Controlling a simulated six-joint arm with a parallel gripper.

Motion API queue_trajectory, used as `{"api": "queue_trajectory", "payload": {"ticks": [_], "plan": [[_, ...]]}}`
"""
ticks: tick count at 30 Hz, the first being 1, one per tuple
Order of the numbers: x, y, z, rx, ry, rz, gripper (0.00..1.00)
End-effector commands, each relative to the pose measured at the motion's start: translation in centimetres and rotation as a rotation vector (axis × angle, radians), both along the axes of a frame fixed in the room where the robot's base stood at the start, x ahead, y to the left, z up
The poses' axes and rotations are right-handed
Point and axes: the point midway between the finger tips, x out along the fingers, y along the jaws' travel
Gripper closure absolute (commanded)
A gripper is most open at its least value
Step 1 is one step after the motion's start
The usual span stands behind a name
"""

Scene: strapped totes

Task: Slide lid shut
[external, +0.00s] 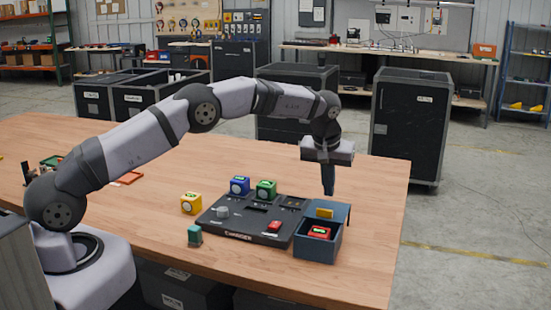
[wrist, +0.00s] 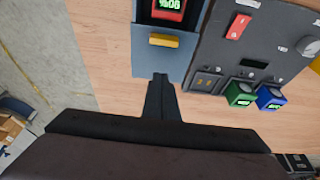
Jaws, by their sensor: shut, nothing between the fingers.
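A blue-grey box (external: 316,250) stands at the table's right front, with its near part open. A red cube with a display (external: 319,232) sits inside and shows through the opening; it also shows in the wrist view (wrist: 168,8). The lid (external: 340,208) lies at the far side of the box, slid back, with a yellow handle (external: 324,213). In the wrist view the lid (wrist: 146,62) and handle (wrist: 163,41) lie just ahead of my fingers. My gripper (external: 328,192) is shut and empty, pointing down by the lid's far end; contact cannot be told.
A dark panel (external: 235,222) with a red switch and a grey knob adjoins the box on the left. Green (external: 265,189), blue (external: 239,185) and yellow (external: 191,203) cubes and a teal block (external: 194,236) stand around it. The table's right end is clear.

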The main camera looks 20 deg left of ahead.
Motion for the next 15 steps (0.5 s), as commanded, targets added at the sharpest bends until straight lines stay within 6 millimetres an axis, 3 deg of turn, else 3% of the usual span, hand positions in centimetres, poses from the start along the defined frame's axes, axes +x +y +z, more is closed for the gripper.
{"api": "queue_trajectory", "payload": {"ticks": [6, 15], "plan": [[0.9, 0.0, -2.6, 0.0, 0.0, 0.0, 1.0], [-1.0, 0.0, -2.4, -0.001, 0.0, 0.0, 1.0]]}}
